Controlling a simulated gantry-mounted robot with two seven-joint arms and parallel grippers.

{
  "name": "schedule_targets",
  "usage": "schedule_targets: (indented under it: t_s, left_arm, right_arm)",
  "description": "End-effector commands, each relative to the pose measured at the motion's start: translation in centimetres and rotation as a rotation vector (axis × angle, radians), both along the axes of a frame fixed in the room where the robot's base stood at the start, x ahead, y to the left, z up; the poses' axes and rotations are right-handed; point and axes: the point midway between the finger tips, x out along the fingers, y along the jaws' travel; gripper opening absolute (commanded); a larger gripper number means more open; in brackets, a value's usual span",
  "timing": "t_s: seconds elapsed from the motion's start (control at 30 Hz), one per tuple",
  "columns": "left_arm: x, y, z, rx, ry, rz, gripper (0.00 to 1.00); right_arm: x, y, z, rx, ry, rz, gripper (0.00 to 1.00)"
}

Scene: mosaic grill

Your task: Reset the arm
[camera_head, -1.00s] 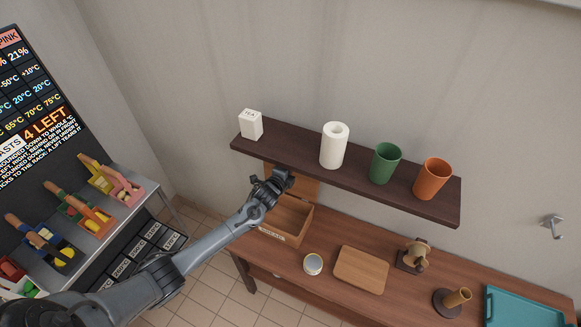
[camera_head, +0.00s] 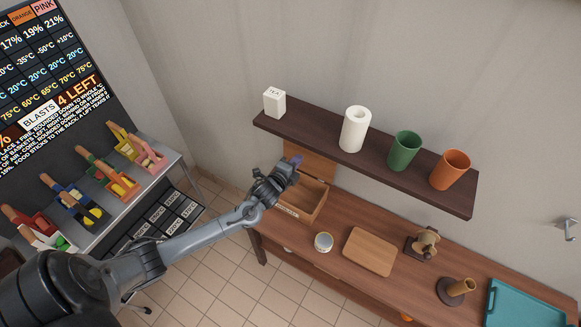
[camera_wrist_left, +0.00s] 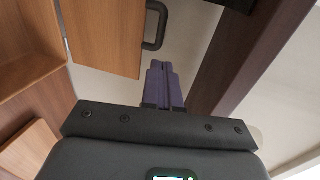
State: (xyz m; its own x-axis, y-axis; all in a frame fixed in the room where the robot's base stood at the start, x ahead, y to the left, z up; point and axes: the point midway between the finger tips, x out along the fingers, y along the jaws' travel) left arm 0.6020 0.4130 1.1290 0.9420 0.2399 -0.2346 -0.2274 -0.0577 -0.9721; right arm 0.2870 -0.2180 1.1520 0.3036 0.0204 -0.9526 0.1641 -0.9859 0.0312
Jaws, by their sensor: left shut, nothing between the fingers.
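My left gripper (camera_head: 296,162) is in the head view, its arm reaching in from the lower left. It is just below the left end of the dark shelf and above the wooden bread box. In the left wrist view its purple fingers (camera_wrist_left: 163,84) are together with nothing between them. They point at the pale wall, beside a wooden panel with a dark handle (camera_wrist_left: 154,25). The wooden bread box (camera_head: 312,200) stands open on the counter, partly hidden by the gripper. My right gripper is in neither view.
The dark shelf (camera_head: 379,167) holds a white tea canister (camera_head: 274,102), a paper roll (camera_head: 354,129), a green cup (camera_head: 404,151) and an orange cup (camera_head: 450,170). The counter holds a cutting board (camera_head: 370,251), a small round jar (camera_head: 323,242) and a teal tray (camera_head: 515,305). A rack (camera_head: 150,180) with colored baskets stands left.

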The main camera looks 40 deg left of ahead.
Motion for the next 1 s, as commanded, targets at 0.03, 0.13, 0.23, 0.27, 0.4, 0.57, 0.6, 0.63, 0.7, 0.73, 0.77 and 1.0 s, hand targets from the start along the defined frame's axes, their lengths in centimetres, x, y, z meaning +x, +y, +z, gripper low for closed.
schedule_targets:
  t_s: [0.03, 0.13, 0.23, 0.27, 0.4, 0.57, 0.6, 0.63, 0.7, 0.73, 0.77, 1.0]
  left_arm:
    - [-0.8, -0.2, 0.0, 0.0, 0.002, -0.001, 0.0]
    - [-1.9, -0.5, 0.3, 0.0, 0.001, -0.001, 0.0]
    - [-2.8, -0.7, 0.5, 0.0, 0.001, -0.001, 0.0]
    - [-2.9, -0.8, 0.6, 0.001, 0.001, 0.0, 0.0]
    - [-3.6, -0.9, 0.7, 0.0, 0.004, 0.0, 0.0]
    - [-5.6, -1.5, -1.1, -0.017, 0.047, 0.003, 0.0]
    - [-6.5, -1.9, -2.0, -0.03, 0.067, 0.006, 0.0]
    - [-7.4, -2.5, -2.5, -0.047, 0.08, 0.007, 0.0]
    - [-9.6, -4.9, -2.8, -0.105, 0.097, -0.001, 0.0]
    - [-10.6, -6.1, -2.8, -0.137, 0.111, -0.006, 0.0]
    - [-11.6, -7.4, -2.7, -0.174, 0.132, -0.007, 0.0]
    - [-21.3, -16.8, 1.5, -0.712, 0.411, 0.159, 0.0]
  right_arm:
    - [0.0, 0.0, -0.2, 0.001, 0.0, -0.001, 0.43]
    - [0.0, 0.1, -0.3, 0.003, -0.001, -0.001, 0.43]
    - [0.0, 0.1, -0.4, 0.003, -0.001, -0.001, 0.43]
    - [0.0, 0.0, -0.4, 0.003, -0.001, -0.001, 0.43]
    - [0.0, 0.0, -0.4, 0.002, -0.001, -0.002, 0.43]
    - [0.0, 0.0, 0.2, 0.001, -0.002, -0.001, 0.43]
    - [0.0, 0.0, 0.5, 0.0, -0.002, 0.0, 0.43]
    - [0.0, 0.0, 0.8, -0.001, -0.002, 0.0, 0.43]
    - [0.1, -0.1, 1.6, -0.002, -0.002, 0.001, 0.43]
    - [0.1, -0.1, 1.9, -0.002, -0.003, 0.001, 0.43]
    - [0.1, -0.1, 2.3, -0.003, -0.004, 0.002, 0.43]
    - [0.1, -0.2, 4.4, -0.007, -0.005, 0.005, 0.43]
